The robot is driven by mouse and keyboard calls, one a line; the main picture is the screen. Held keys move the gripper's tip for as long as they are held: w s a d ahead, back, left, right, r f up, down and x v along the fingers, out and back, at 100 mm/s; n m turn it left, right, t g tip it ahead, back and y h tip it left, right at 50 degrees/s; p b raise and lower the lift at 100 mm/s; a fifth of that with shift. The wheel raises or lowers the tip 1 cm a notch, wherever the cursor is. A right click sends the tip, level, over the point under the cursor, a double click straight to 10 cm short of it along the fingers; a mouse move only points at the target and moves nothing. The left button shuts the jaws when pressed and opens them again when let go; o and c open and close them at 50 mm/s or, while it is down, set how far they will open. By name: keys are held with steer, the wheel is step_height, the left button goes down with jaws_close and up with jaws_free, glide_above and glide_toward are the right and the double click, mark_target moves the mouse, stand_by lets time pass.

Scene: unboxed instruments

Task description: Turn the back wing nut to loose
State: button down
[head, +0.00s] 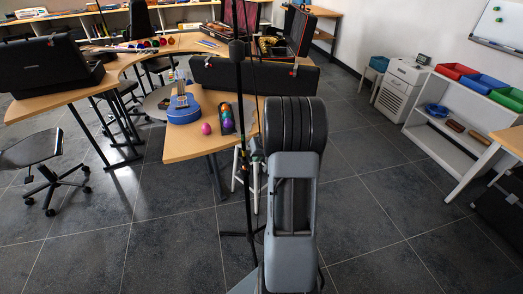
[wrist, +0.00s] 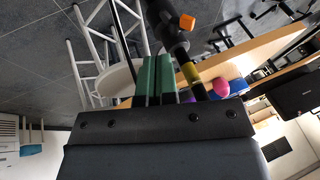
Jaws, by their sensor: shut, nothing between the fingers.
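A slim black stand (head: 240,130) rises from the floor in front of the wooden table, beside my arm. In the wrist view a black tube (wrist: 168,30) with an orange knob (wrist: 187,22) and a yellow band (wrist: 190,72) runs close beside my gripper (wrist: 155,58). The orange knob may be a wing nut; I cannot tell whether it is the back one or how tight it is. My gripper's green fingers are shut together, empty, and appear apart from the knob. In the head view my gripper is hidden behind my arm.
The wooden table (head: 190,146) holds a blue ukulele (head: 183,104), a pink egg shape (head: 206,128) and several coloured balls in a holder (head: 226,118). A long black case (head: 225,76) lies behind them. A white stool (wrist: 95,45) stands close by.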

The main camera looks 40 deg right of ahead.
mark_target(246, 167)
steer(key=shift+w+a+f, duration=0.4)
steer(key=shift+a+f, duration=0.3)
steer(key=shift+a, duration=0.05)
steer(key=shift+w+a+f, duration=0.35)
steer(key=shift+a+f, duration=0.35)
steer(key=shift+p, duration=0.3)
